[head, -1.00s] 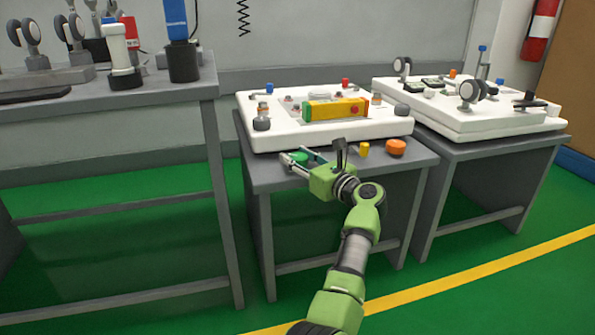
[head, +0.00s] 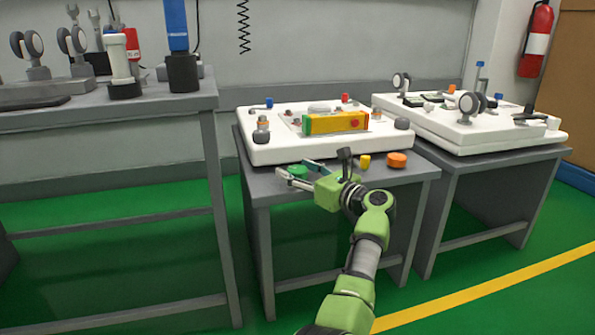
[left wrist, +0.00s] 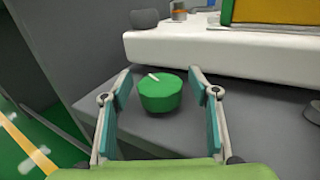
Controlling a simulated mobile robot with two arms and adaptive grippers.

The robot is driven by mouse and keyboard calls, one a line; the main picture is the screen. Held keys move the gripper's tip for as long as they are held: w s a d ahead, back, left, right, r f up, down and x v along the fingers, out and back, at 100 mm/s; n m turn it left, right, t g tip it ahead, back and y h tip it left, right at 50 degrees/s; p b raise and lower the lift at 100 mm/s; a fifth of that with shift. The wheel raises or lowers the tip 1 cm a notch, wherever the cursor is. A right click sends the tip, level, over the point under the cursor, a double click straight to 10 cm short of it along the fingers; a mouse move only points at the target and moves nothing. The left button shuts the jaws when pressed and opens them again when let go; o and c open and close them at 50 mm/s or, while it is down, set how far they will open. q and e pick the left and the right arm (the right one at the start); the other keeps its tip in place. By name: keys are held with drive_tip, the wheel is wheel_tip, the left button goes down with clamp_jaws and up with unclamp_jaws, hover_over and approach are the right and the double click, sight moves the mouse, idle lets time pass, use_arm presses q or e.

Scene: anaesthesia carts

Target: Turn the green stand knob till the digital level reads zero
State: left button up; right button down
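The green stand knob (head: 298,171) sits on the front left of the grey table, before the white optical board. It also shows in the left wrist view (left wrist: 160,94), with a small white mark on its top. My left gripper (head: 300,174) is open, with one finger on each side of the knob. In the left wrist view the fingers (left wrist: 161,108) show gaps to the knob. My right gripper is not in view.
A yellow knob (head: 364,161) and an orange knob (head: 397,159) stand right of the gripper along the table front. The white board (head: 270,153) rises behind. A second board (head: 470,141) is on the right table. A tall grey bench (head: 150,112) stands left.

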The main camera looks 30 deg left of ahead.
sight(298, 168)
use_arm(q)
wheel_tip(298, 168, up, 10)
idle(0.7)
idle(0.4)
